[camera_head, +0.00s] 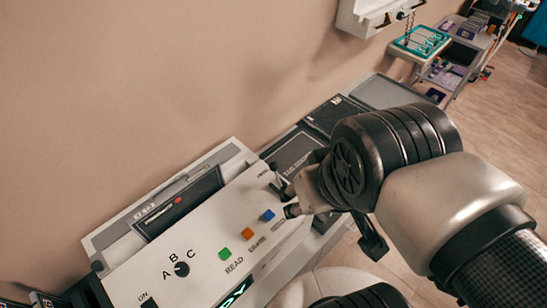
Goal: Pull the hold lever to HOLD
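The hold lever (274,170) is a small dark lever with a round black knob. It stands at the upper right end of the white console panel (215,265), and its lower part is close to my gripper. My gripper (289,201) is over the same end of the panel, just below and right of the lever knob. Its two dark fingertips show apart, with no object visible between them. One fingertip is very near the lever; I cannot tell whether they touch. The lettering by the lever is too small to read, and my arm hides the area to the right.
Blue (267,215), orange (247,233) and green (224,253) buttons sit left of my gripper. An A-B-C knob (182,269) is further left. The wall (130,90) rises behind the console. A cart (470,50) with a teal tray (421,41) stands at upper right.

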